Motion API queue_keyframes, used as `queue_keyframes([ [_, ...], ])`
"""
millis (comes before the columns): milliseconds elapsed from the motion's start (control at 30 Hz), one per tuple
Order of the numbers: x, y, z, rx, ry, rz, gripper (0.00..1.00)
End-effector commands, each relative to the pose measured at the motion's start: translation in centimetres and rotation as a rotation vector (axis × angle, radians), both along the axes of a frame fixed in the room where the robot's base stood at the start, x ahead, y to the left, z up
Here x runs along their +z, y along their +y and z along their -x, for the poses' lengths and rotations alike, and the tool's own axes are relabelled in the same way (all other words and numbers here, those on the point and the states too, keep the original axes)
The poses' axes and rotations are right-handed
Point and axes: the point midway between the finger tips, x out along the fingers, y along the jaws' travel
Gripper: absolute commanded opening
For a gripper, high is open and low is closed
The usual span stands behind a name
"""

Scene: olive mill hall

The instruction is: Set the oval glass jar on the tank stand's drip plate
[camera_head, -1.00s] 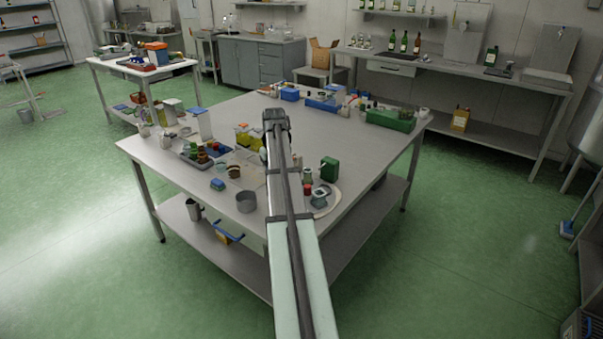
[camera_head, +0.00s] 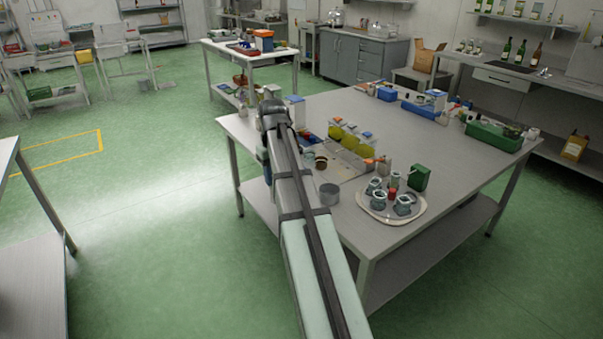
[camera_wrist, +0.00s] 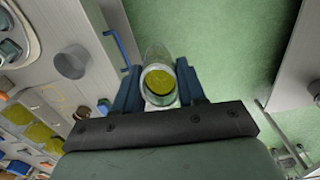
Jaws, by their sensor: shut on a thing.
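In the wrist view, the glass jar (camera_wrist: 156,57) with yellow-green contents is between the two blue fingers of my gripper (camera_wrist: 159,76), which is shut on it. I look into it steeply from its end, and green floor lies beyond it. In the head view, my arm hides the jar and most of my gripper; only a blue part of the gripper (camera_head: 266,162) shows at the near left edge of the worktable. I cannot make out the tank stand or its drip plate in either view now.
The worktable (camera_head: 445,160) carries a round tray (camera_head: 420,212) with several small jars, a grey cup (camera_head: 329,194), a green box (camera_head: 419,177) and yellow-filled containers (camera_head: 350,136). A bare grey table (camera_head: 28,285) stands at the left edge. Green floor (camera_head: 160,250) between them is clear.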

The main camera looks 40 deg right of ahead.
Motion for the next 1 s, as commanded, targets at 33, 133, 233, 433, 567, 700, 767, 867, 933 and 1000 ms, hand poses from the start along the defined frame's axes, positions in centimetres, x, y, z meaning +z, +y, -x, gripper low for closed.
queue_keyframes([
  [33, 0.2, 1.6, -0.2, 0.023, 0.0, 0.0, 0.21],
  [133, 0.5, 4.1, -0.7, 0.06, 0.0, 0.0, 0.21],
  [233, 0.7, 6.0, -1.0, 0.088, 0.0, 0.0, 0.21],
  [433, 1.0, 8.6, -1.3, 0.128, -0.001, 0.0, 0.21],
  [567, 1.2, 9.9, -1.5, 0.147, -0.001, 0.0, 0.21],
  [700, 1.2, 10.8, -1.7, 0.162, 0.0, 0.0, 0.21],
  [767, 1.2, 11.2, -1.8, 0.167, 0.0, 0.0, 0.21],
  [867, 1.2, 11.7, -2.0, 0.176, 0.0, 0.0, 0.21],
  [933, 1.0, 11.8, -2.5, 0.177, 0.0, 0.0, 0.21],
  [1000, 0.8, 11.3, -2.8, 0.17, 0.001, 0.0, 0.21],
])
